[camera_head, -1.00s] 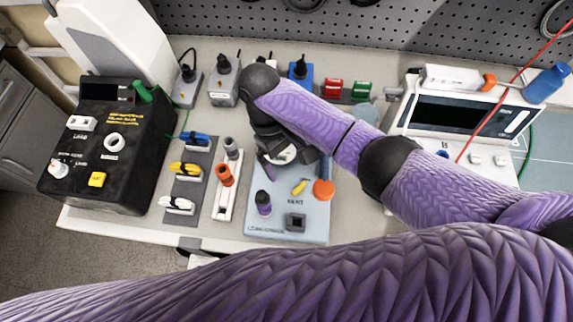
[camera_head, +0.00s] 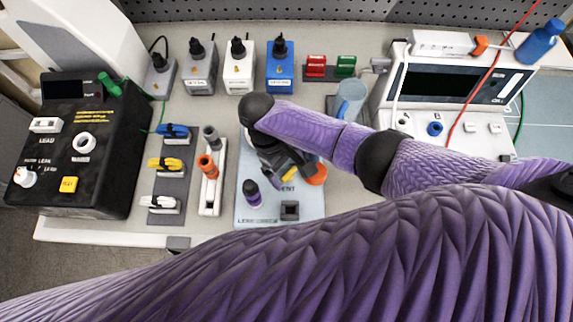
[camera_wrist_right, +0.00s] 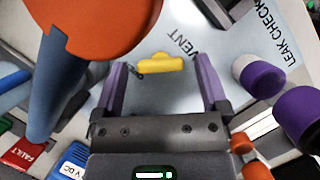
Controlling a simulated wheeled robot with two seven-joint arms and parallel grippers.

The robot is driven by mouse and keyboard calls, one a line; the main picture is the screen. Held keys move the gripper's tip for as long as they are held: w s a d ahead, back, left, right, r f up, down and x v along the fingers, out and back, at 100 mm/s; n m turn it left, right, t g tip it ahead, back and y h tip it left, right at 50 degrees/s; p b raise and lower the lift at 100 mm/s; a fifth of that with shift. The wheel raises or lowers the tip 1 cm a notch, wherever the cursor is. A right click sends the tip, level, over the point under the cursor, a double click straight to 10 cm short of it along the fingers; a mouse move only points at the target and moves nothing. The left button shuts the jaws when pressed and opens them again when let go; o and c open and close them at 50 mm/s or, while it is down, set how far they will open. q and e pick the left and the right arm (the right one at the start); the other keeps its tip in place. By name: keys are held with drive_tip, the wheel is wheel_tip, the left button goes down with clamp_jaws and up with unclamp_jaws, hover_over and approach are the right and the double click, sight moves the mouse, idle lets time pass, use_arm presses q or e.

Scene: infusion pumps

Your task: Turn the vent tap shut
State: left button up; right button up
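The vent tap is a small yellow handle (camera_wrist_right: 160,63) on the pale blue leak-check panel (camera_head: 270,215), beside the word VENT. In the head view the tap (camera_head: 289,174) is partly hidden by my right gripper (camera_head: 292,166). In the right wrist view my right gripper (camera_wrist_right: 160,75) is open, with its two purple fingers apart. The tap appears between and just beyond the fingertips, its long side running across the gap. I see no contact, and the gap in depth is hard to judge. My left gripper is not in view.
A large orange knob (camera_head: 317,174) stands close to the tap and looms in the right wrist view (camera_wrist_right: 95,25). A purple-capped post (camera_head: 252,192) and a dark square fitting (camera_head: 290,210) are also on the panel. Orange and grey connectors (camera_head: 207,165) stand left of it.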

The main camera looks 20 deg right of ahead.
drive_tip(key=c, duration=1.1)
drive_tip(key=shift+r+m+g+y+p, duration=0.15)
drive_tip(key=shift+m+y+p, duration=0.15)
drive_tip(key=shift+m+p, duration=0.4)
drive_tip(key=shift+m+g+y+p, duration=0.15)
drive_tip(key=shift+m+y+p, duration=0.15)
drive_tip(key=shift+m+p, duration=0.4)
drive_tip(key=m+y+p, duration=0.1)
drive_tip(key=m, duration=0.1)
drive_tip(key=shift+w+d+m, duration=0.1)
drive_tip(key=shift+d+m, duration=0.05)
drive_tip(key=shift+m, duration=0.25)
drive_tip(key=shift+m+p, duration=0.35)
drive_tip(key=shift+m, duration=0.35)
drive_tip(key=shift+y, duration=0.3)
drive_tip(key=o, duration=1.3)
